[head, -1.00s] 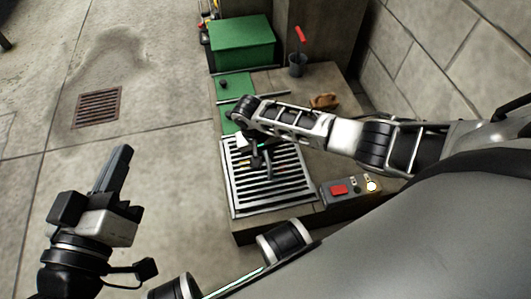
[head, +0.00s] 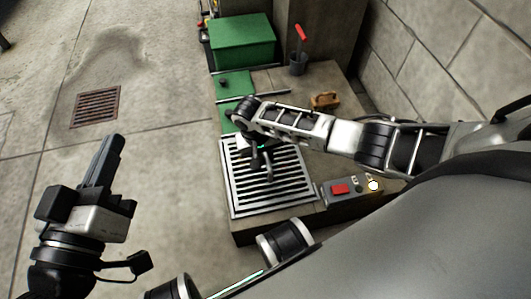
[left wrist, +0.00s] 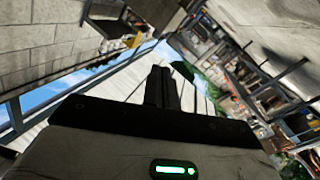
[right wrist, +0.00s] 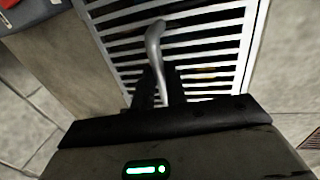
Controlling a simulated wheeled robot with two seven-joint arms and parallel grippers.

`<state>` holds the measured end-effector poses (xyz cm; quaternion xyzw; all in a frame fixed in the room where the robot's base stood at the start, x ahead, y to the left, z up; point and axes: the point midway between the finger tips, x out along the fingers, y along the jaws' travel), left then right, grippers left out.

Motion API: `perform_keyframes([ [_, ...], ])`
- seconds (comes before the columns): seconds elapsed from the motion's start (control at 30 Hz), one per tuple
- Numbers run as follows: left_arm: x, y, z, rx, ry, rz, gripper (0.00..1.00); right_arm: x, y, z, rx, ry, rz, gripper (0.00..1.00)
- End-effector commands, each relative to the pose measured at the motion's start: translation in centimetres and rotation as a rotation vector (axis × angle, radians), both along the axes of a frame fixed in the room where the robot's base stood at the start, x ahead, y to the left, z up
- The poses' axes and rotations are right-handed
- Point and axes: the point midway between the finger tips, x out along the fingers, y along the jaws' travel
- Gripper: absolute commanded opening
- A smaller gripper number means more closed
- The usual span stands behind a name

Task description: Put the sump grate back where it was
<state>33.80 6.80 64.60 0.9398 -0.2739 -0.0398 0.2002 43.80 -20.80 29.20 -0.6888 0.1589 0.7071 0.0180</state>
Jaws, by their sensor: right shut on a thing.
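The sump grate (head: 238,200), a pale metal frame with parallel bars, lies flat at the near left of the raised concrete block. Dark gaps show between its bars. It also fills the top of the right wrist view (right wrist: 207,63). My right gripper (head: 258,158) is over the far half of the grate, its fingers partly hidden by the wrist. In the right wrist view it is shut on a grey bent handle (right wrist: 154,42). I cannot tell whether the handle is joined to the grate. My left gripper (head: 112,150) is shut and empty, above the floor left of the block.
A control box with a red button (head: 340,188) sits right of the grate. A rusty floor drain (head: 96,106) lies left.

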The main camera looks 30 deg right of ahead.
Motion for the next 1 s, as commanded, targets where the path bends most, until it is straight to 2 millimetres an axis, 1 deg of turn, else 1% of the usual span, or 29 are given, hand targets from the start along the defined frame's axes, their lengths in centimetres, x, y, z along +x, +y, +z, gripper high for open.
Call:
perform_keyframes([
  [0.33,0.0,0.0,-0.4,0.000,0.000,0.000,0.00,0.1,0.1,-0.6,0.001,-0.002,0.000,0.00],
  [0.37,0.0,0.0,-0.4,0.000,0.000,0.000,0.00,0.1,0.0,-0.6,0.001,-0.002,0.000,0.19],
  [0.4,0.0,0.0,-0.3,0.000,0.000,0.000,0.00,0.1,0.0,-0.6,0.001,-0.002,0.000,0.31],
  [0.43,0.0,0.0,-0.3,0.000,0.000,0.000,0.00,0.1,0.0,-0.6,0.001,-0.002,0.000,0.39],
  [0.77,0.1,0.0,-0.2,0.003,-0.009,0.001,0.00,-0.1,0.0,-0.7,0.000,0.001,0.000,0.39],
  [0.87,0.3,0.1,0.5,0.013,-0.047,0.007,0.00,0.0,0.0,-0.7,0.000,0.001,0.000,0.39],
  [0.93,0.6,0.2,1.4,0.026,-0.096,0.012,0.00,0.0,0.0,-0.7,0.000,0.000,0.000,0.39],
  [0.97,0.5,0.2,1.6,0.025,-0.096,0.014,0.00,0.0,0.0,-0.3,0.001,0.000,0.000,0.39],
  [1.0,0.1,0.1,1.0,0.006,-0.022,0.006,0.00,0.1,0.2,0.7,0.001,-0.001,0.001,0.39],
])
